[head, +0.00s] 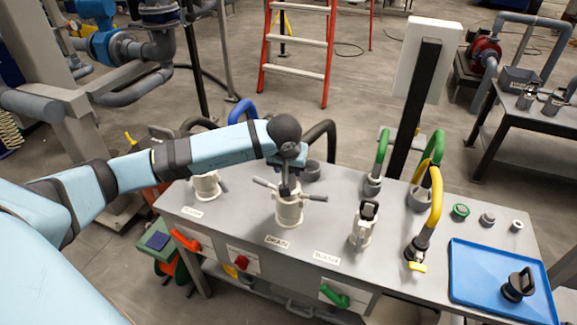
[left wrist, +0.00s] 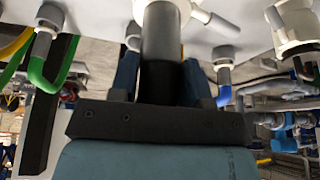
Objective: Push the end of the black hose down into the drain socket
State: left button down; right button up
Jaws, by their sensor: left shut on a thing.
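The white drain socket (head: 289,212) with two side levers stands upright on the grey bench top, behind the DRAIN label (head: 277,242). My left gripper (head: 287,163) is directly above it, pointing down, shut on the black hose end. In the left wrist view the hose end (left wrist: 161,75) sits between the two blue fingers (left wrist: 160,82), and its grey collar (left wrist: 160,35) meets the white socket (left wrist: 195,12). The lower end is at the socket's mouth; I cannot tell how deep it sits. A black hose arch (head: 322,130) shows behind the gripper. My right gripper is not in view.
Another white socket (head: 207,186) stands to the left and one with a black-handled fitting (head: 362,226) to the right. Green hoses (head: 381,152) and a yellow hose (head: 436,200) rise further right. A blue tray (head: 470,285) holds a black-handled plug (head: 518,285).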

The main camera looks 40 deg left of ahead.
pick_arm(q)
jog(key=shift+f+b, duration=0.5)
jog(key=shift+f, duration=0.2)
jog(key=shift+r, duration=0.1)
jog(key=c, duration=0.5)
grip_release()
